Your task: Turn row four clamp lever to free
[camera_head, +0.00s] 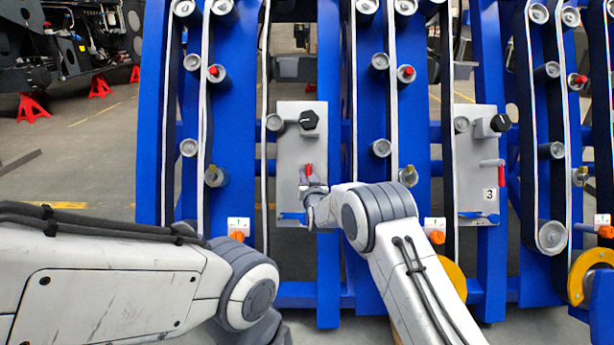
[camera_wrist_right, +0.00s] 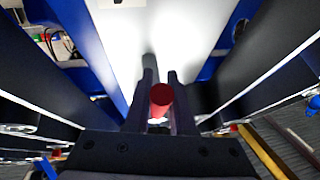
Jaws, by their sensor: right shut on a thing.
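A grey clamp panel (camera_head: 289,150) stands between blue frames near the middle of the head view. Its red-handled clamp lever (camera_head: 309,170) sits on the panel's lower half, below a black knob (camera_head: 309,120). My right gripper (camera_head: 311,186) is at this lever and covers part of it. In the right wrist view the round red end of the lever (camera_wrist_right: 161,95) lies between the two dark fingers of my right gripper (camera_wrist_right: 160,85), which are shut on it. The panel's row number is not visible. My left arm comes in from the left; its gripper is out of view.
A second grey panel (camera_head: 470,150) marked 3 stands to the right with its own red lever (camera_head: 502,174). Rollers, belts and blue uprights (camera_head: 329,260) flank the work area. Orange knobs (camera_head: 237,237) sit below small labels marked 1.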

